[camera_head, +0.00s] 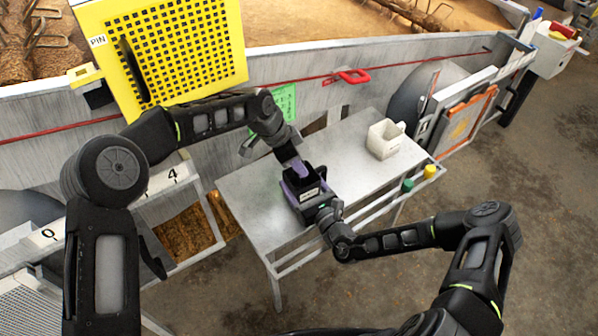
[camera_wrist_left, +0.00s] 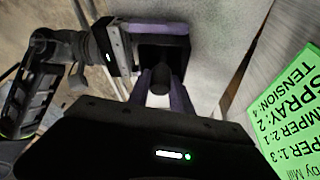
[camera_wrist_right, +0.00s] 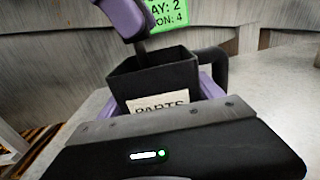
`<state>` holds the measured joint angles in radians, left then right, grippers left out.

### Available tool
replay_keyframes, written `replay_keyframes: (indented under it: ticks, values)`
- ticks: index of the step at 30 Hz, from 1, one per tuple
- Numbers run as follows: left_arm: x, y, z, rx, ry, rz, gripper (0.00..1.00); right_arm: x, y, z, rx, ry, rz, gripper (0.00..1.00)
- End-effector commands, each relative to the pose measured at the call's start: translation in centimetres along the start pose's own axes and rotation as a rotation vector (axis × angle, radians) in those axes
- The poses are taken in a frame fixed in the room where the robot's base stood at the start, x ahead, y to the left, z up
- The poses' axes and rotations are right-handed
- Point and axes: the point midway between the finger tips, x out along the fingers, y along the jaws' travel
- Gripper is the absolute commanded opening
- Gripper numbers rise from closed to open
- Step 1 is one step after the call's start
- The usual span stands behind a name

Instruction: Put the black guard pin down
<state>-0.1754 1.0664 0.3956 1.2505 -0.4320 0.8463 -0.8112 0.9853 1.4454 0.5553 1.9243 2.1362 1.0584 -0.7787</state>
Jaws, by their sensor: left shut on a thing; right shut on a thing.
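The black guard pin (camera_wrist_right: 141,48) is a thin dark piece between the purple fingers of my left gripper (camera_wrist_left: 165,85). In the right wrist view its lower end points down into the mouth of a black square cup. My right gripper (camera_wrist_right: 160,100) is shut on this cup (camera_wrist_right: 150,76), which has a white PARTS label and a side handle. In the head view the cup (camera_head: 312,178) is over the metal table (camera_head: 350,150), with my left gripper (camera_head: 298,168) directly above it. The fingers hide much of the pin; I cannot tell whether it touches the cup.
A white mug (camera_head: 384,140) stands on the table at the right. Green (camera_head: 407,186) and yellow (camera_head: 430,171) knobs sit at the table's front rail. A yellow perforated guard (camera_head: 170,55) labelled PIN is at upper left. A green card (camera_head: 284,103) hangs behind the table.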

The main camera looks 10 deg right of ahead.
Motion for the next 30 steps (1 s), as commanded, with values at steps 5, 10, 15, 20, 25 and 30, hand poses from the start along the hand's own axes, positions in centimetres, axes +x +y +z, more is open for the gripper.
replay_keyframes:
  ticks: [5,10,15,20,25,30]
  values:
    - [0.0,0.0,0.0,0.0,0.0,0.0,0.0,0.0,0.0,0.0,0.0,0.0,0.0,0.32]
    - [0.6,0.1,0.3,0.0,-0.001,0.002,0.0,0.0,0.0,0.0,0.0,0.0,0.0,0.32]
    - [2.8,0.1,1.2,-0.001,-0.001,0.003,0.0,0.0,0.0,0.0,0.0,0.0,0.0,0.32]
    - [3.5,0.0,1.4,0.0,0.001,0.0,0.0,0.0,0.0,0.0,0.0,0.0,0.0,0.32]
    - [3.4,0.0,1.4,0.0,0.001,0.0,0.0,0.0,0.0,0.0,0.0,0.0,0.0,0.32]
    - [3.7,0.0,1.5,0.0,0.001,0.0,0.28,0.0,0.0,0.0,0.0,0.0,0.0,0.32]
